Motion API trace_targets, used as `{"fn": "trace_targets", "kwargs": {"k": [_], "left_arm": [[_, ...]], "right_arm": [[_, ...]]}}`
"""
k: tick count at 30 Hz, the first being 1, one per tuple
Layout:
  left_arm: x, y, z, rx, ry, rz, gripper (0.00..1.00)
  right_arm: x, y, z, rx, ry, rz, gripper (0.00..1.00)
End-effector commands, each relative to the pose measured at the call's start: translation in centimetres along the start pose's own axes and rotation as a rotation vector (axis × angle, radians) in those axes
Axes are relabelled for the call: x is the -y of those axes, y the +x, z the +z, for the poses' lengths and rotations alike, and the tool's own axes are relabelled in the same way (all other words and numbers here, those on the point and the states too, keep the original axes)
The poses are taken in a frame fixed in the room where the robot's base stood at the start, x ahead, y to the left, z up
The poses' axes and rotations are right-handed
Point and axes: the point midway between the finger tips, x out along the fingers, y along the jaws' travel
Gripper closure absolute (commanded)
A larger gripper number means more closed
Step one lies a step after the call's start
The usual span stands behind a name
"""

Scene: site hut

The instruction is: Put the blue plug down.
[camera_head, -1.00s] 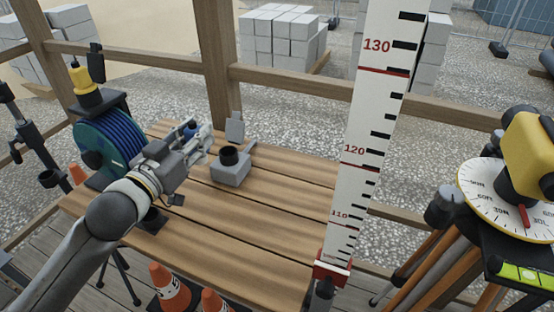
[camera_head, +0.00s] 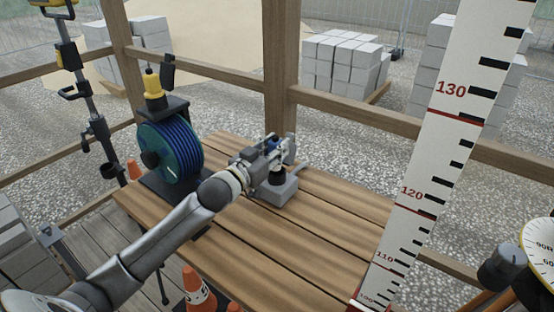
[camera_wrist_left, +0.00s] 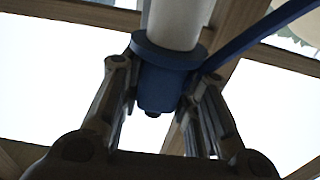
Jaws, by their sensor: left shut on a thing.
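The blue plug (camera_wrist_left: 160,88) is between the fingers of my left gripper (camera_wrist_left: 165,75) in the left wrist view. It has a wide blue collar, a pale cylinder at one end and a blue strap running off to the upper right. In the head view my left gripper (camera_head: 286,150) is shut on it over the wooden table, and a little blue (camera_head: 270,143) shows among the fingers. The grey box (camera_head: 284,194) with a black round socket (camera_head: 276,173) is just below the gripper in the picture. Whether plug and socket touch is hidden.
A striped measuring staff (camera_head: 430,160) rises at the right. Traffic cones (camera_head: 196,288) stand at the front. The table's middle is bare.

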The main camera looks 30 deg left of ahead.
Motion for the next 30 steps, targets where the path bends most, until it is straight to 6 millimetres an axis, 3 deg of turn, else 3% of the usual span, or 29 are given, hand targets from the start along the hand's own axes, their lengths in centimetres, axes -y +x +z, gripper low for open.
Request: {"fn": "trace_targets", "kwargs": {"k": [8,15,29,30], "left_arm": [[0.5,1.3,1.5,-0.002,0.000,0.000,1.00],[0.5,1.4,4.5,-0.001,-0.002,0.000,1.00],[0.4,1.4,5.3,-0.002,0.000,0.001,1.00],[0.4,1.4,5.3,-0.001,0.000,0.001,0.68]], "right_arm": [[-0.1,0.1,-0.1,-0.001,0.000,0.001,0.63],[0.0,-0.1,-0.1,-0.002,-0.002,0.000,0.63],[0.7,0.2,-0.3,-0.004,-0.002,-0.008,0.63],[0.7,0.1,-0.3,-0.004,-0.002,-0.008,0.63]]}}
